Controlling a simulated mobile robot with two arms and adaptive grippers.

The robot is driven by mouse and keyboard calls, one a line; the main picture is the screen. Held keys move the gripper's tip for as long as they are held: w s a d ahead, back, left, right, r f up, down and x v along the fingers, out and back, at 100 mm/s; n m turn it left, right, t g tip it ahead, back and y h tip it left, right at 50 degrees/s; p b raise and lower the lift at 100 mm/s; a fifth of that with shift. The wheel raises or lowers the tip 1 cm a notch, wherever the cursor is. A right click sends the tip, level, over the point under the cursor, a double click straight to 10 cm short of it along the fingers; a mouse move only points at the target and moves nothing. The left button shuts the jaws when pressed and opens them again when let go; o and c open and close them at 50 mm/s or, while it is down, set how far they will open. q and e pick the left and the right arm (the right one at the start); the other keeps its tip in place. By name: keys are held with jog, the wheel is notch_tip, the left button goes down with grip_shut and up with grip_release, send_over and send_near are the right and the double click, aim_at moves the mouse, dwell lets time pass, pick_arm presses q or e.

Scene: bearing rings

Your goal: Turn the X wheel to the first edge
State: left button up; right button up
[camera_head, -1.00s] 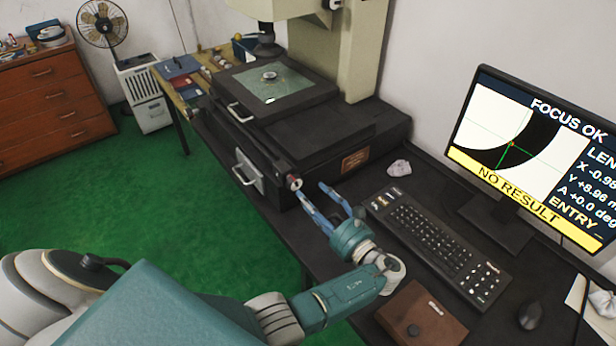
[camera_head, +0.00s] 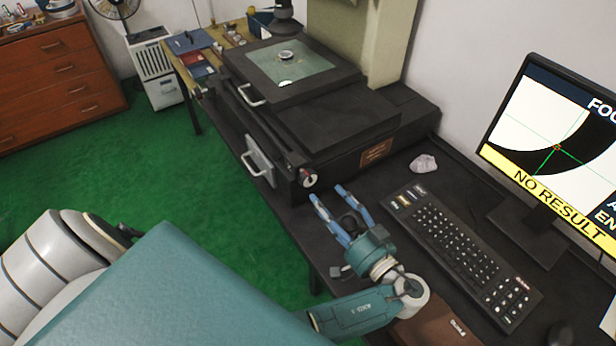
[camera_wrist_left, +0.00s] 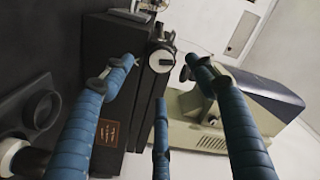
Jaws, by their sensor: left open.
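The X wheel (camera_head: 309,178) is a small round knob with a pale face and dark centre, on the front end of the dark stage of the measuring machine (camera_head: 350,120). In the left wrist view the wheel (camera_wrist_left: 162,60) shows between the blue fingertips, beyond them. My left gripper (camera_head: 327,193) is open with nothing between its fingers, just in front of the wheel on the near side. I see no clear contact with the wheel. The monitor (camera_head: 555,150) shows a black arc with green cross lines and a yellow "NO RESULT" bar. My right gripper is out of view.
A keyboard (camera_head: 460,250) lies on the dark desk right of my left gripper. A crumpled pale object (camera_head: 423,163) lies behind it. A brown case (camera_head: 440,332) is near the front. A glass plate (camera_head: 290,65) with a small ring sits on the stage.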

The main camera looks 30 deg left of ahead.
aim_at(310, 183)
pick_arm(q)
jog(key=p+x, duration=0.2)
jog(key=x, duration=0.6)
jog(key=shift+r, duration=0.15)
jog(key=shift+w+a+p, duration=0.25)
jog(key=shift+a+p, duration=0.1)
jog(key=shift+a, duration=0.25)
jog(key=shift+c, duration=0.5)
